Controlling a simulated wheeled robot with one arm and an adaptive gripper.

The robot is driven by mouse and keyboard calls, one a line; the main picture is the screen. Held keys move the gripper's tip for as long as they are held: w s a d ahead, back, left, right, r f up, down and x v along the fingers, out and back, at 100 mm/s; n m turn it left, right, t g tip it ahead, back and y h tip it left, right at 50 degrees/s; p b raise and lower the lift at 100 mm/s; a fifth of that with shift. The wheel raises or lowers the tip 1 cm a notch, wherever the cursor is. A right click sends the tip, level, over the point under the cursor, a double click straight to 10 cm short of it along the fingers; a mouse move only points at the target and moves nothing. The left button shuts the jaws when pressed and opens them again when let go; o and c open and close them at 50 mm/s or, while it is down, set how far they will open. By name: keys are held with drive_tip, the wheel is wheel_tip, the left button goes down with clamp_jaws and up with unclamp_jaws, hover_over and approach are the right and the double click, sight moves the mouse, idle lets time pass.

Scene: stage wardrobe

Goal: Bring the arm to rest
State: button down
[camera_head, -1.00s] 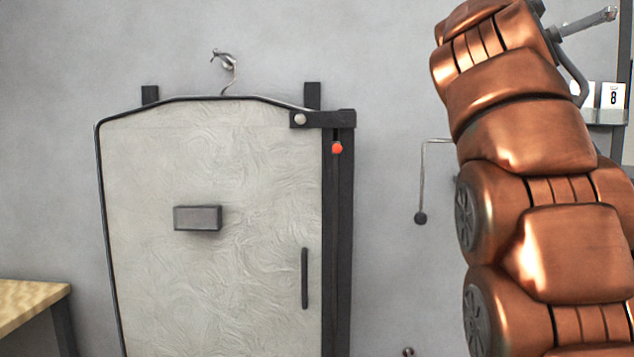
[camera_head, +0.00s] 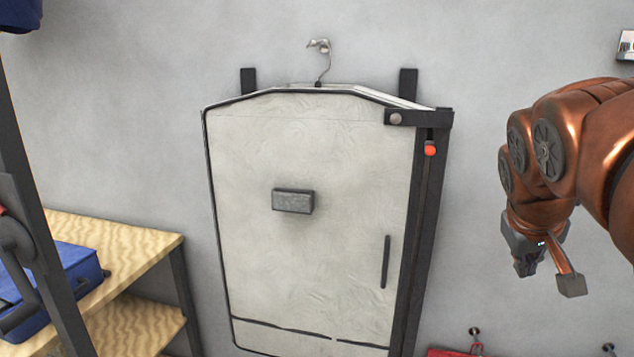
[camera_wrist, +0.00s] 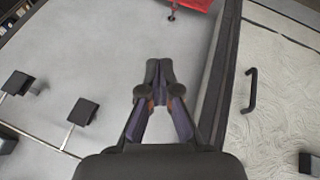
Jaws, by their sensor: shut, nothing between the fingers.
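My arm is folded at the right of the head view, copper-coloured, with my gripper (camera_head: 528,266) hanging low at its end in front of the grey wall. In the wrist view my gripper (camera_wrist: 160,75) is shut, its two dark fingertips together with nothing between them. It is apart from everything around it. In the wrist view the pale garment bag (camera_wrist: 280,90) lies to its right.
The garment bag (camera_head: 310,160) hangs from a wall hook (camera_head: 318,45), with a dark rail and red knob (camera_head: 430,150) along its right edge. A wooden table (camera_head: 130,245) with a blue case (camera_head: 75,270) stands at left. Something red (camera_head: 450,353) hangs low near the gripper.

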drive_tip(key=s+a+f+g+y+p, duration=0.2)
drive_tip(key=s+a+f, duration=0.4)
drive_tip(key=s, duration=0.5)
drive_tip(key=s+a+f+g+y+p, duration=0.2)
drive_tip(key=s+a+f+g+p, duration=0.2)
drive_tip(key=s+a, duration=0.4)
drive_tip(key=s+f+p, duration=0.1)
drive_tip(key=s+p, duration=0.1)
drive_tip(key=s, duration=0.2)
drive_tip(key=shift+s+a+f+p, duration=0.3)
drive_tip(key=shift+a+f+p, duration=0.05)
drive_tip(key=shift+f+p, duration=0.05)
